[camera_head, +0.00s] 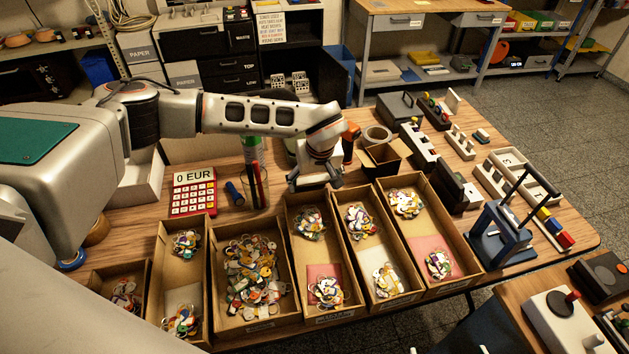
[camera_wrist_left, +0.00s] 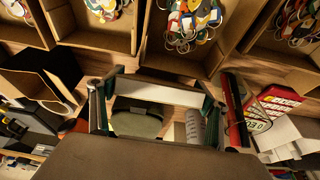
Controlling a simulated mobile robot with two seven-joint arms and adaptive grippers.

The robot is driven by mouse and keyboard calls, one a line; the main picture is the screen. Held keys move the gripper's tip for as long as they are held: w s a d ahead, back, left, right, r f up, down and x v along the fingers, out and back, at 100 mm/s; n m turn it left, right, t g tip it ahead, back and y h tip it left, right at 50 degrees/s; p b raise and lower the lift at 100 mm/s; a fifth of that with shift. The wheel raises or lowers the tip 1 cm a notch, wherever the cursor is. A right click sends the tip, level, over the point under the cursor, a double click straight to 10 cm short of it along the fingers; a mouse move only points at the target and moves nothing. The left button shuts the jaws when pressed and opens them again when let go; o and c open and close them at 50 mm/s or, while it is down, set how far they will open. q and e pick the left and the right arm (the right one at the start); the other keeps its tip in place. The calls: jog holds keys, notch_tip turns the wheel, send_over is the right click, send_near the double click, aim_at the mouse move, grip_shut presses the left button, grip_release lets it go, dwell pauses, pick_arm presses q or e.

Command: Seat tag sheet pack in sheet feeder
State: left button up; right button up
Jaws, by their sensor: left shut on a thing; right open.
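My left gripper (camera_head: 314,182) hangs over the table behind the middle key trays, pointing down. In the left wrist view, its two fingers (camera_wrist_left: 160,108) are shut on a pale flat strip (camera_wrist_left: 165,94) that spans between them. The strip looks like the tag sheet pack seen edge-on. I cannot tell for certain which thing is the sheet feeder; a dark upright device (camera_head: 456,187) stands to the right of the gripper. My right gripper is not in view.
Several cardboard trays of keys (camera_head: 252,322) line the table's front. Close to the gripper are an open brown box (camera_head: 385,156), a tape roll (camera_head: 376,136) and a pen cup (camera_head: 256,190).

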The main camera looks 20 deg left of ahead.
pick_arm(q)
jog(key=shift+f, duration=0.15)
jog(key=o, duration=1.2)
